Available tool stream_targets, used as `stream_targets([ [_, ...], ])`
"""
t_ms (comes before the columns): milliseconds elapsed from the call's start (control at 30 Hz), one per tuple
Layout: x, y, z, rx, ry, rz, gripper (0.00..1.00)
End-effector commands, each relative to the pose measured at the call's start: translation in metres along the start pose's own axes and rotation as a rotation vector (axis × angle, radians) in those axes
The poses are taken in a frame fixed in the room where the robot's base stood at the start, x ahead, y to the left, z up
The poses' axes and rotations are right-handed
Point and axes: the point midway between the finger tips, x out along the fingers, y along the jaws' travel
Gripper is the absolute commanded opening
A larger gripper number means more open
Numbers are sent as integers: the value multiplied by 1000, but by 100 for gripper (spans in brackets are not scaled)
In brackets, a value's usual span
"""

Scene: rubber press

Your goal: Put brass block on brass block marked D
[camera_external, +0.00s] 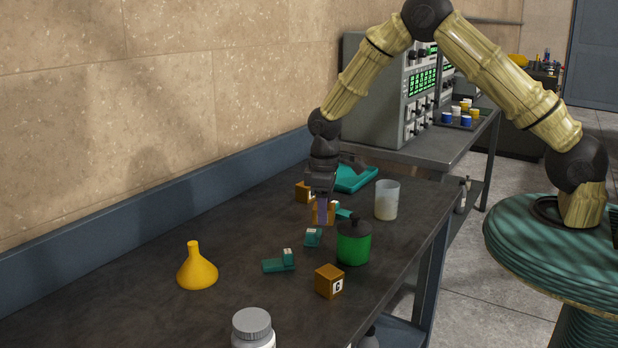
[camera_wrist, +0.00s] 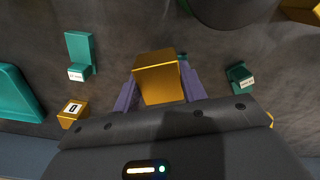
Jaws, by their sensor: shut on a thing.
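My gripper (camera_external: 322,208) points down over the dark table and is shut on a brass block (camera_external: 330,214). In the wrist view the held brass block (camera_wrist: 159,78) sits between my purple fingers. Its height above the table is hard to judge. A brass block marked D (camera_wrist: 72,113) stands on the table at the lower left of the wrist view. It appears as a brass block (camera_external: 303,191) behind my gripper in the external view, with its label partly hidden. A third brass block, marked G (camera_external: 329,281), stands nearer the camera.
A green jar with a dark lid (camera_external: 353,243) and a whitish beaker (camera_external: 387,200) stand right of my gripper. Small teal pieces (camera_external: 280,264) lie nearby, and a teal tray (camera_external: 356,178) lies behind. A yellow funnel (camera_external: 197,268) and white bottle (camera_external: 254,328) stand nearer the camera.

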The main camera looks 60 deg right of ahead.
Motion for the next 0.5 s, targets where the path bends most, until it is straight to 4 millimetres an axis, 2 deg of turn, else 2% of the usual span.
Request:
stream_targets([
  [33,10,10,16,85,-2,0,0],
  [100,21,19,34,187,-3,-1,0],
  [233,35,30,62,331,-1,0,0],
  [333,40,34,74,393,1,-1,0],
  [500,40,35,77,415,2,0,0],
])
